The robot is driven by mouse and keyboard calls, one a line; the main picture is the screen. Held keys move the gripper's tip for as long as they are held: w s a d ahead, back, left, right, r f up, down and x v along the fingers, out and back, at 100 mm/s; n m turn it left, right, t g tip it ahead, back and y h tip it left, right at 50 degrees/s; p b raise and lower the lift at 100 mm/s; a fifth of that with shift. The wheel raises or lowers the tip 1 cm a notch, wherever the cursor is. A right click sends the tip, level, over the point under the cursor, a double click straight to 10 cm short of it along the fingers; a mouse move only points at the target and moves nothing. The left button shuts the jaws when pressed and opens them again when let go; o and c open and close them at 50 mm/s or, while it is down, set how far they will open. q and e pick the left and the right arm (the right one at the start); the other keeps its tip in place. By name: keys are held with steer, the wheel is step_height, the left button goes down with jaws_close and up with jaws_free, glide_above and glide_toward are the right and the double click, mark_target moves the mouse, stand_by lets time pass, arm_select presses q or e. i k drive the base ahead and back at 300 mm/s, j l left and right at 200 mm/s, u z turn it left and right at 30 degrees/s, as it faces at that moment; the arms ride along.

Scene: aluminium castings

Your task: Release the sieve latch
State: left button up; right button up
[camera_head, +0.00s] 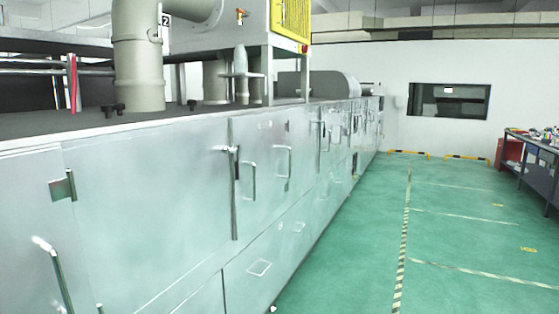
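A long machine with pale metal panels (140,215) fills the left and runs away into the distance. A small metal latch or hinge plate (62,187) sits on the near panel at the left. A latch-like fitting (230,150) is at the top of a vertical bar on the panel edge further along. A bar handle (56,276) shows at the lower left, cut off by the picture's edge. I cannot tell which of these is the sieve latch, or whether it is fastened. Neither of my grippers is in view.
The green floor (455,235) with striped lines is clear on the right. A workbench (537,150) with small items stands at the far right edge.

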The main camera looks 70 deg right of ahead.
mark_target(225, 149)
steer(key=z, duration=1.95)
